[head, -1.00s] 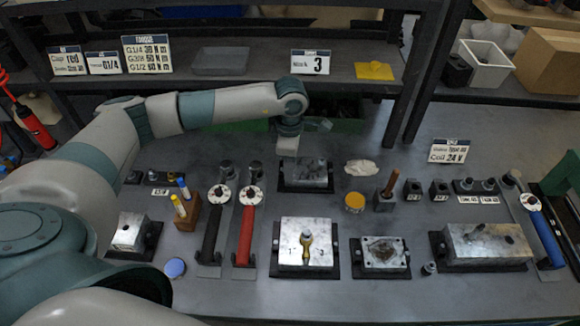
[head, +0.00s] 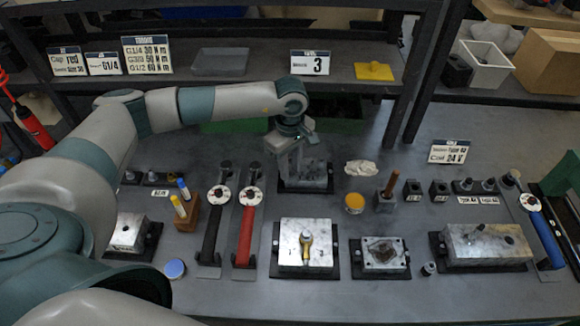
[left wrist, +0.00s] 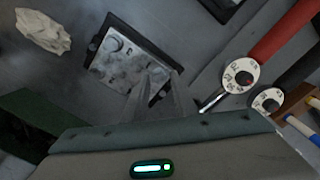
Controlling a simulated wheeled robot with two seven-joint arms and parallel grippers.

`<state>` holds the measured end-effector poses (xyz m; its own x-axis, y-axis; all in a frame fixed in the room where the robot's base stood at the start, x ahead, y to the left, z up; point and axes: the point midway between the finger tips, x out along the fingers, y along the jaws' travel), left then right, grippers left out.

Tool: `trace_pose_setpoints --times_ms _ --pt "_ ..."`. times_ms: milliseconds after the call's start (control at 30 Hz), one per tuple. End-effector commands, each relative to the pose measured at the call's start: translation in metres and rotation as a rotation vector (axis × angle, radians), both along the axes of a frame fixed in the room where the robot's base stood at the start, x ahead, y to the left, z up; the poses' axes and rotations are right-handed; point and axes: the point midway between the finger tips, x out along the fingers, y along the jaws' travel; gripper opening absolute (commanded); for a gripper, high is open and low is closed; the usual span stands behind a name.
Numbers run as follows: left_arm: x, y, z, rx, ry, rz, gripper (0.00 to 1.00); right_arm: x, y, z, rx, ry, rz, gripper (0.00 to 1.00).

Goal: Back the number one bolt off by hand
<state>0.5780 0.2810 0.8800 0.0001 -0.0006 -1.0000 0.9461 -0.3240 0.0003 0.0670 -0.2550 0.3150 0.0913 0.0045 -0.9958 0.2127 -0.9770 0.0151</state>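A grey metal block (head: 316,176) sits in a dark tray at the back middle of the bench. In the left wrist view the block (left wrist: 118,68) shows a round bolt head near one corner and a dark mark like a 3. I cannot read a 1 there. My left gripper (head: 290,172) hangs over the left part of this block in the head view. In the left wrist view its two fingers (left wrist: 158,98) stand apart with nothing seen between them, and they cover part of the block's near edge. Contact with a bolt cannot be made out. My right gripper is out of view.
A crumpled cloth (head: 361,167) and yellow disc (head: 354,203) lie right of the back block. The shelf edge is behind.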

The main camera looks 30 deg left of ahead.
Motion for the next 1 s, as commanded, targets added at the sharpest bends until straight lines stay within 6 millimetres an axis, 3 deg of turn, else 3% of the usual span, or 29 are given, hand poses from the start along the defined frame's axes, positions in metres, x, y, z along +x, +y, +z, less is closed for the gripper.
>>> trace_pose_setpoints --times_ms 1000 --pt "-0.0001 -0.0003 -0.0002 0.001 0.001 0.001 0.23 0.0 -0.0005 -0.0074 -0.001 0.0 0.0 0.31"
